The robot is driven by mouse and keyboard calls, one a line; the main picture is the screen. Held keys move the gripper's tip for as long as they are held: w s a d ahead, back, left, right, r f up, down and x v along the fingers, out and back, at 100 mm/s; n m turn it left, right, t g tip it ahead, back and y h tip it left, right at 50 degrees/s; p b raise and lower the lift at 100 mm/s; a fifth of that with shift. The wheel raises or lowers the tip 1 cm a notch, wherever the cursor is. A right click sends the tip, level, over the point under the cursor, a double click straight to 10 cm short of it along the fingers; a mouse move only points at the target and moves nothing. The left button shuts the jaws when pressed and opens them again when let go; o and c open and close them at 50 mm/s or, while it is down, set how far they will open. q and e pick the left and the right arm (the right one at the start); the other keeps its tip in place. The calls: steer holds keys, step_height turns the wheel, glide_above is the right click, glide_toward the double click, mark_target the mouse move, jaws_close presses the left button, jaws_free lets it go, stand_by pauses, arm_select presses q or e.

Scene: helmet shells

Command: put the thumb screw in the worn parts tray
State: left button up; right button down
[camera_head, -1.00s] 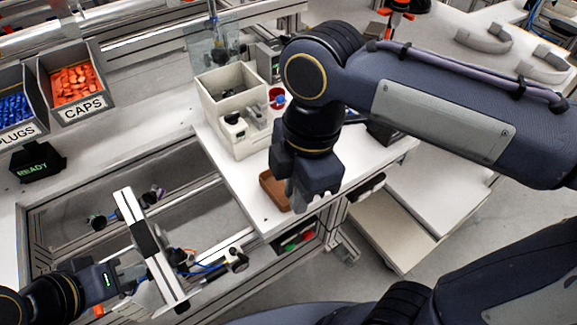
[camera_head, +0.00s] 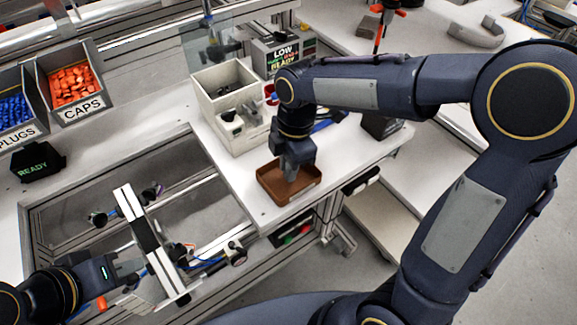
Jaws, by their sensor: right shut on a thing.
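A brown open tray (camera_head: 313,187), which I take for the worn parts tray, lies on the white bench top near its front edge. My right gripper (camera_head: 291,179) points down over the tray, its fingertips inside the tray's outline in this view. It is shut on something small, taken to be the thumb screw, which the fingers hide. I cannot tell whether the fingertips touch the tray floor. My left gripper (camera_head: 132,267) is at the lower left beside the metal fixture (camera_head: 150,240). Its jaw gap is too small to make out.
A beige divided bin (camera_head: 228,100) stands just behind and left of the tray. Bins of orange caps (camera_head: 75,85) and blue plugs (camera_head: 14,110) are at the left. Bench surface right of the tray is partly clear.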

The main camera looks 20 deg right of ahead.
steer(key=shift+f, duration=0.45)
steer(key=shift+f, duration=0.15)
steer(key=c, duration=1.3)
jaws_free()
step_height(320, 180, up, 12)
steer(key=d, duration=0.1)
steer(key=s+d+f+m+t+y, duration=0.1)
steer(key=s+d+f+m+t, duration=0.2)
steer(key=s+m, duration=0.5)
steer(key=s+d+f+m+t+y, duration=0.1)
steer(key=s+d+f+m+t, duration=0.2)
steer(key=m, duration=1)
steer(key=s+d, duration=0.2)
steer(key=s, duration=0.3)
steer(key=shift+s+f+m, duration=0.25)
steer(key=shift+f+m, duration=0.05)
steer(key=shift+m, duration=0.1)
